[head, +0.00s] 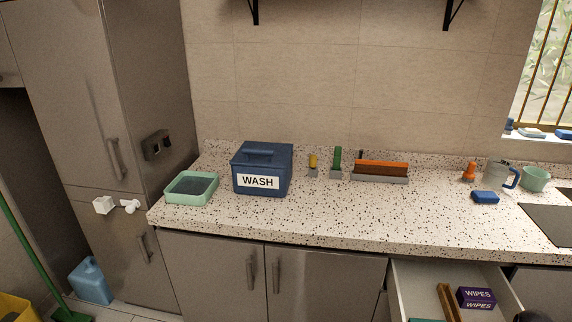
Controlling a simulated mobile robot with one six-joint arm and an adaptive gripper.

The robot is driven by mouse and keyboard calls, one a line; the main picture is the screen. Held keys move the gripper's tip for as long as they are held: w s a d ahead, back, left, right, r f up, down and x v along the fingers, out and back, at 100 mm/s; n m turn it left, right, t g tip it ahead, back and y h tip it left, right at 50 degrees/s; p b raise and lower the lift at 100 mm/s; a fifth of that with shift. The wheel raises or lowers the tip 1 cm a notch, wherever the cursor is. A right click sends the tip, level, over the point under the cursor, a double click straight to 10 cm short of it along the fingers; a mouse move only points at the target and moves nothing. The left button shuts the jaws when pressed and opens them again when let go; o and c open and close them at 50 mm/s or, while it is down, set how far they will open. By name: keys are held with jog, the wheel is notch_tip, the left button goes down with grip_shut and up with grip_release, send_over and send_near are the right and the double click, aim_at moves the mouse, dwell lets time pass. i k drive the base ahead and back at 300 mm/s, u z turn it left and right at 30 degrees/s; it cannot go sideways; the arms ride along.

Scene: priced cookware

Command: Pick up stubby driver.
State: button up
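I cannot tell for sure which thing is the stubby driver. A short yellow-topped thing (312,161) stands upright on a small grey base on the counter, right of the blue WASH box. A taller green-topped thing (337,158) stands on a grey base just right of it. A short orange thing (469,171) with a wider bottom stands farther right, near a grey jug. All are small in the picture. My gripper is not clearly seen; a dark rounded shape shows at the bottom right edge, and I cannot tell what it is.
The speckled counter (330,225) is clear in front. On it are a green tray (190,188), WASH box (262,169), orange-brown block in a grey holder (380,170), blue sponge (485,197), jug (494,174) and green cup (535,178). An open drawer (415,275) holds a WIPES box (476,297).

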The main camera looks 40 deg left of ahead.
aim_at(313, 158)
jog(key=u, duration=1.35)
jog(key=i, duration=1)
jog(key=k, duration=0.9)
